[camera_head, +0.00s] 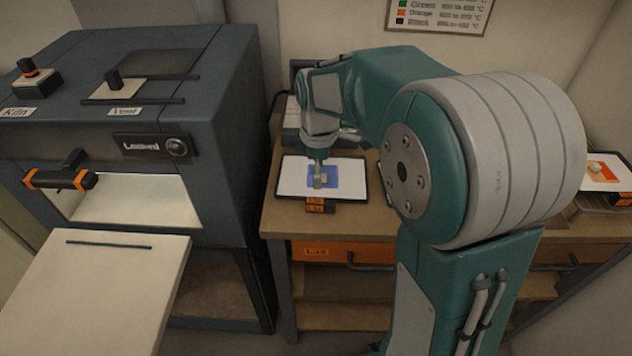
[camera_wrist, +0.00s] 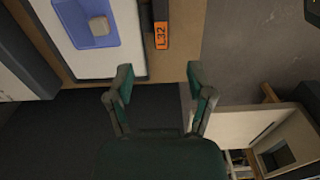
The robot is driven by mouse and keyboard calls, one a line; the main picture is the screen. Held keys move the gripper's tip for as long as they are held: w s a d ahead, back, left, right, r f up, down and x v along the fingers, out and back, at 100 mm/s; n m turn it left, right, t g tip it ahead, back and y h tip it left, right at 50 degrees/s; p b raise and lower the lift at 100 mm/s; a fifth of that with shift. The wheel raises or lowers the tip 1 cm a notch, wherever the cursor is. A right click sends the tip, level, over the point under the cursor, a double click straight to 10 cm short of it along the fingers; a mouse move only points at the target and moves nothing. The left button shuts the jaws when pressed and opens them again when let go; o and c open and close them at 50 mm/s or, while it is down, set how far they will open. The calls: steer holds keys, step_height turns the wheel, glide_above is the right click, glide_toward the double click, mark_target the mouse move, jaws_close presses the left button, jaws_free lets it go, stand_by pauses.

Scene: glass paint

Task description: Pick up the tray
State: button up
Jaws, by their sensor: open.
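The near tray (camera_head: 290,182) is a white slab with a dark rim, lying on the wooden bench. It carries a blue square (camera_head: 350,174) with a small pale block on it. A black handle with an orange tag (camera_head: 320,205) is at its front edge. In the wrist view, the tray (camera_wrist: 85,64), blue square, pale block (camera_wrist: 99,26) and tag reading L32 (camera_wrist: 161,36) are at the top. My gripper (camera_wrist: 163,93) is open and empty, its fingertips apart from the tag. In the head view, my wrist is over the tray; the fingertips are unclear.
A dark kiln (camera_head: 222,120) stands left, its pale door (camera_head: 95,290) folded down and its lit chamber open. The wooden bench (camera_head: 285,222) has an orange drawer front (camera_head: 370,252). Another tray (camera_head: 606,184) with an orange square is at far right. My arm blocks the middle.

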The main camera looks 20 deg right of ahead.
mark_target(320, 200)
steer(key=f, duration=0.2)
steer(key=d+f, duration=0.1)
steer(key=shift+d+f, duration=0.2)
steer(key=shift+f, duration=0.15)
steer(key=f, duration=0.1)
steer(key=a+f, duration=0.1)
steer(key=f, duration=0.3)
steer(key=shift+s+a, duration=0.15)
steer(key=shift+a, duration=0.1)
steer(key=shift+d+f, duration=0.15)
steer(key=shift+d, duration=0.35)
steer(key=c, duration=0.9)
steer(key=shift+a, duration=0.25)
jaws_close()
